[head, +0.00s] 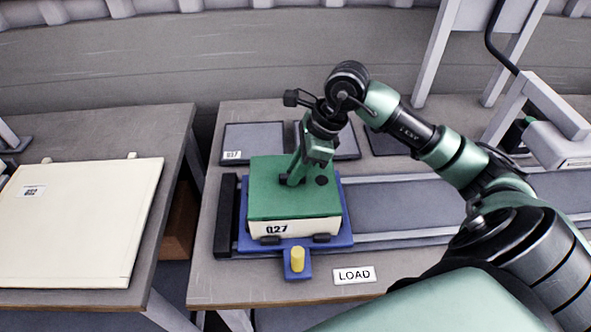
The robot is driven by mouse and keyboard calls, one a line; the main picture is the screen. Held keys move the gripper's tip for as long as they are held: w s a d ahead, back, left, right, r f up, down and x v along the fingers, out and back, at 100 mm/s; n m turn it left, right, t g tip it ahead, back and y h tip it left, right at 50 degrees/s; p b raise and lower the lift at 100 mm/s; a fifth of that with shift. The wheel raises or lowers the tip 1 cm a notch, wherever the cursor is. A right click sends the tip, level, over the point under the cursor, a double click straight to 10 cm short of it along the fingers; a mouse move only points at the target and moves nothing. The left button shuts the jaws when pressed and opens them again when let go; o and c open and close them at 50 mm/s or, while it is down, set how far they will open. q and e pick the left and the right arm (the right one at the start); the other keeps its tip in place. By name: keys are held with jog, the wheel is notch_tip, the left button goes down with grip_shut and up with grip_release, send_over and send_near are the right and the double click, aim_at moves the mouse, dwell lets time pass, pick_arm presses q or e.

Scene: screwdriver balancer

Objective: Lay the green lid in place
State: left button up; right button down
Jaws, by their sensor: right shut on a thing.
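The green lid (268,204) lies over the top of a cream box (281,229) marked 027. I cannot tell whether it is fully seated. The box stands on a blue carrier (345,231) with a yellow peg (297,259) at its front. My right gripper (298,180) comes down from above and is shut on the lid's handle, near the middle of the lid. The fingers partly hide the handle. My left gripper is not in view.
The carrier sits at the left end of a grey track (415,207) beside a black end stop (226,215). Dark pads (254,137) lie behind. A LOAD label (354,275) is at the front. A cream panel (85,220) covers the left table.

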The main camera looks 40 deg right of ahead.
dwell(0.4)
jog(key=c, duration=1.3)
grip_release()
jog(key=b+v, duration=0.1)
jog(key=v, duration=0.6)
jog(key=shift+r, duration=0.4)
jog(key=shift+s+d, duration=0.1)
